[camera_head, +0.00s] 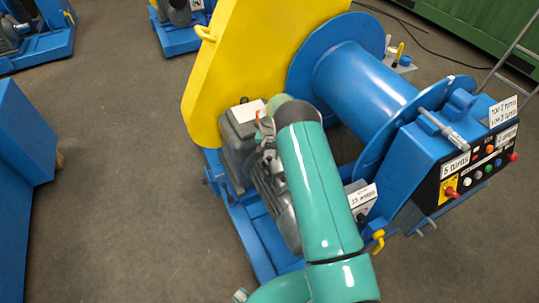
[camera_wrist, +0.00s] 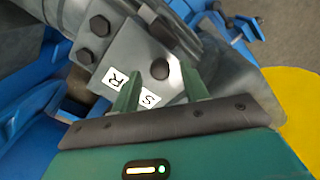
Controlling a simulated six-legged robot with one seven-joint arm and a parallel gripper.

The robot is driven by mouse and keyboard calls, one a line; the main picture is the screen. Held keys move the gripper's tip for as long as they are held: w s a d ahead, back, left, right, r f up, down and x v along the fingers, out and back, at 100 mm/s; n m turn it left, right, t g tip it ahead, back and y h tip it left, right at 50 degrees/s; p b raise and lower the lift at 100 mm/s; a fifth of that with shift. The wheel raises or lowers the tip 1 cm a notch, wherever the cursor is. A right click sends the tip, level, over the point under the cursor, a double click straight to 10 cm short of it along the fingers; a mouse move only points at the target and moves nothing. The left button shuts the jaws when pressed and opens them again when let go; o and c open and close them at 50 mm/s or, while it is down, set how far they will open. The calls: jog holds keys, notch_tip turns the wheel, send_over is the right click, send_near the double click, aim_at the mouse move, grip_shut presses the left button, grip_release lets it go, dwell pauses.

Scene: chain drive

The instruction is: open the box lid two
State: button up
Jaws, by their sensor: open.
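A grey box (camera_head: 237,128) with a pale label and a small dark knob on top sits on the blue frame beside the yellow guard. In the wrist view, a flat grey lid (camera_wrist: 128,58) carries labels "R" and "S" and a round dark knob (camera_wrist: 160,69). My gripper (camera_wrist: 159,74) is open, with its two green fingers over the lid, one on each side of the knob. Contact with the knob cannot be told. In the head view my green arm hides most of the gripper. No marking shows which lid is number two.
The yellow guard (camera_head: 235,60) rises behind the box. A blue drum (camera_head: 365,85) and a control panel (camera_head: 480,165) with buttons stand to the right. Dark bolts (camera_wrist: 99,26) stick up from grey metal beside the lid. Open floor (camera_head: 120,180) lies to the left.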

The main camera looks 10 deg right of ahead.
jog(key=shift+f, duration=0.3)
grip_shut()
jog(key=shift+r, duration=0.1)
